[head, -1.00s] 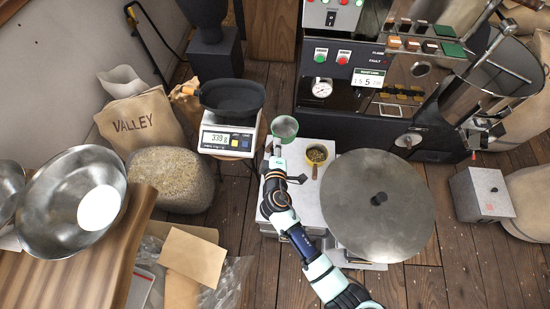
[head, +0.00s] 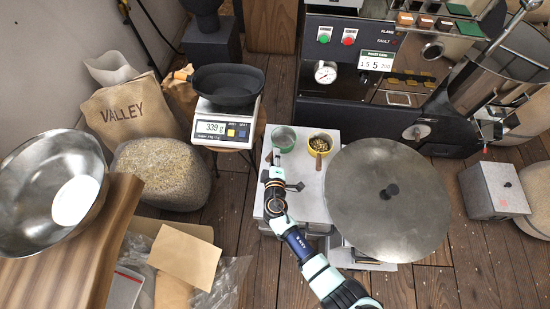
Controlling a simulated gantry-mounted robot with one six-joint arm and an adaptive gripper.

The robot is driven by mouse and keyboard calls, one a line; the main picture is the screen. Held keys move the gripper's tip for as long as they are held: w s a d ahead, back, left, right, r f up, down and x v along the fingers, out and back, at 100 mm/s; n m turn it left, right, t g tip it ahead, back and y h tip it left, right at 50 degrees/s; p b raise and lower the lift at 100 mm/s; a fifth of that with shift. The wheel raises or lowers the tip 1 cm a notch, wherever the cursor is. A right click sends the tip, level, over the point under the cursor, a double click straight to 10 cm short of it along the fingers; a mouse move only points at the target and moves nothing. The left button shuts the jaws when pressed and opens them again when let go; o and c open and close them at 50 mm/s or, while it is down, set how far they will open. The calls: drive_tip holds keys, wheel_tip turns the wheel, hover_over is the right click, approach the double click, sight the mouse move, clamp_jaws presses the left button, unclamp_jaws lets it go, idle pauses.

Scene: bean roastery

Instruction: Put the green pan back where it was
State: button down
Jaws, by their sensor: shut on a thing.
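The green pan (head: 283,138) is a small round pan with a pale green rim, and it looks empty. It is over the far left corner of the white tabletop (head: 310,190). I cannot tell whether it rests on the top or hangs just above it. My gripper (head: 278,160) is shut on the green pan on its near side, where the handle is largely hidden by the fingers. A yellow pan (head: 331,144) with beans in it and a brown handle stands just to the right, apart from the green pan.
A large round metal disc (head: 365,225) with a dark knob is close on the right. A scale (head: 238,130) bearing a black pan (head: 228,88) stands at the left. The roaster (head: 340,120) is behind.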

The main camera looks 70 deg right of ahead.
drive_tip(key=shift+r, duration=0.1)
drive_tip(key=c, duration=1)
unclamp_jaws()
drive_tip(key=shift+f, duration=0.2)
drive_tip(key=shift+r, duration=0.4)
drive_tip(key=p+v, duration=0.3)
drive_tip(key=v, duration=0.9)
drive_tip(key=shift+f+p, duration=0.2)
drive_tip(key=shift+p, duration=0.2)
